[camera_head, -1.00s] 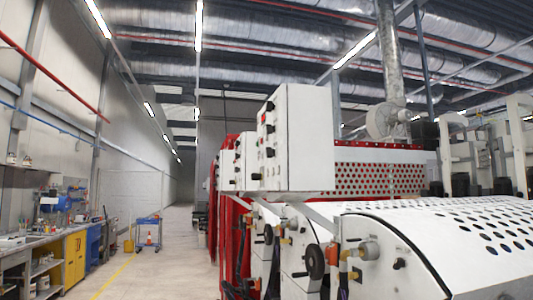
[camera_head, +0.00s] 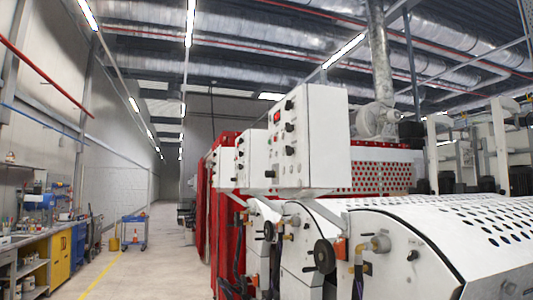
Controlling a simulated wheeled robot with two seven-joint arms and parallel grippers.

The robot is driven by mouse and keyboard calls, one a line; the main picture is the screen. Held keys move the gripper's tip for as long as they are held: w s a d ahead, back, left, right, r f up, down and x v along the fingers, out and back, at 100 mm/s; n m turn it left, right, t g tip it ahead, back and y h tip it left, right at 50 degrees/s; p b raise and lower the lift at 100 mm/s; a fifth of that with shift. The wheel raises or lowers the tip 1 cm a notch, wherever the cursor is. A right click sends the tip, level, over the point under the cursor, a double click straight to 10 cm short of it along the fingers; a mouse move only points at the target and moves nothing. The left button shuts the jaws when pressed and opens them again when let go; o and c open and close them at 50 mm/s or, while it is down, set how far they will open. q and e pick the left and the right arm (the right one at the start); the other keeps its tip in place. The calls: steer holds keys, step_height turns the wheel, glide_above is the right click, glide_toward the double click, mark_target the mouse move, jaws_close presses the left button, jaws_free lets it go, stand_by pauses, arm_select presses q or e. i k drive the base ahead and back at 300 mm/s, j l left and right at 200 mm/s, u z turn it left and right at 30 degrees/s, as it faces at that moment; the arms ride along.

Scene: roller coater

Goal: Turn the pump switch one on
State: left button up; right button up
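A white control box (camera_head: 308,140) hangs above the coater at the middle of the head view. The labels are too small to read, so I cannot tell which knob is pump switch one. Neither of my grippers shows.
The white roller coater (camera_head: 400,245) fills the lower right, with a black handwheel (camera_head: 324,256) and hose fittings on its near side. A workbench with yellow cabinets (camera_head: 60,260) runs along the left wall. A blue cart (camera_head: 134,232) stands in the aisle. The aisle floor (camera_head: 165,265) is mostly clear.

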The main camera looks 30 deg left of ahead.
mark_target(289, 151)
steer(key=j, duration=0.85)
steer(key=k+j+z, duration=0.15)
steer(key=j, duration=0.65)
steer(key=i, duration=0.05)
